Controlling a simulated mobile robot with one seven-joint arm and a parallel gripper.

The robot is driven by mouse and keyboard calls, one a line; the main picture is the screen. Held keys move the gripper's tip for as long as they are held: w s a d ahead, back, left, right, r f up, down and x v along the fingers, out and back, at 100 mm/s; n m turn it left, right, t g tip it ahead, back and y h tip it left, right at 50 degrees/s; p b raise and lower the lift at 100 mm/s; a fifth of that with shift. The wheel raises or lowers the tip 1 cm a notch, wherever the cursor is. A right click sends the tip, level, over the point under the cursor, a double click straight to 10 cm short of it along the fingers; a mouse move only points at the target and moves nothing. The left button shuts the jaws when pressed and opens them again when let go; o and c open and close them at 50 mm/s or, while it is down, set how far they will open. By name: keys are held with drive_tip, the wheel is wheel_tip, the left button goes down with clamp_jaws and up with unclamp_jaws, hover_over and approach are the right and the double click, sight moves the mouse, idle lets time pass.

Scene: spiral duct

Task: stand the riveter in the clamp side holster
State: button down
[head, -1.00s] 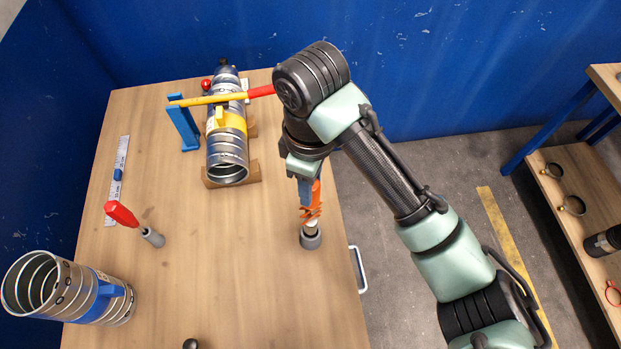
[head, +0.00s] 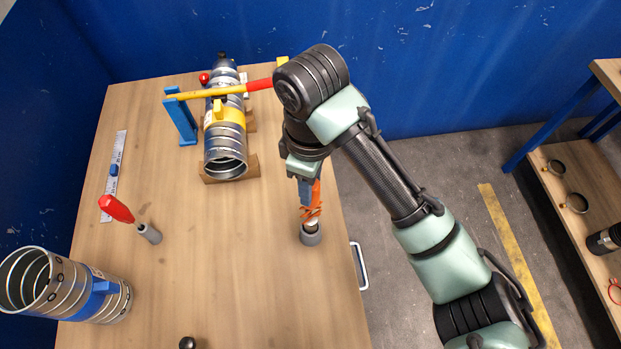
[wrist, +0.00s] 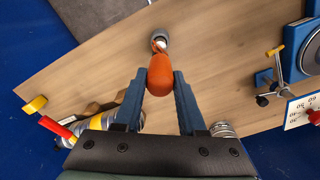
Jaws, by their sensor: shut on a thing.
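My gripper (wrist: 160,90) is shut on the orange riveter (wrist: 160,75), whose handle sits between the blue fingers. In the head view the orange riveter (head: 312,205) hangs roughly upright below my gripper (head: 306,195). Its pale lower end is at the mouth of a grey cup-shaped holster (head: 311,236) near the table's right edge. The holster also shows in the wrist view (wrist: 160,35). I cannot tell how deep the tip is inside. A second grey holster (head: 149,234), at the left, has a red-handled tool (head: 117,209) leaning in it.
A ringed metal duct (head: 225,145) lies in a wooden cradle at the back, with a yellow bar with red grip (head: 215,93) across it beside a blue post (head: 181,118). Another duct (head: 75,290) is front left. The middle of the table (head: 225,250) is clear.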

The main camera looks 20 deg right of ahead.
drive_tip(key=shift+f+b, duration=0.7)
drive_tip(key=shift+f, duration=0.25)
drive_tip(key=shift+c, duration=2)
unclamp_jaws()
wheel_tip(320, 180, up, 13)
drive_tip(key=p, duration=0.1)
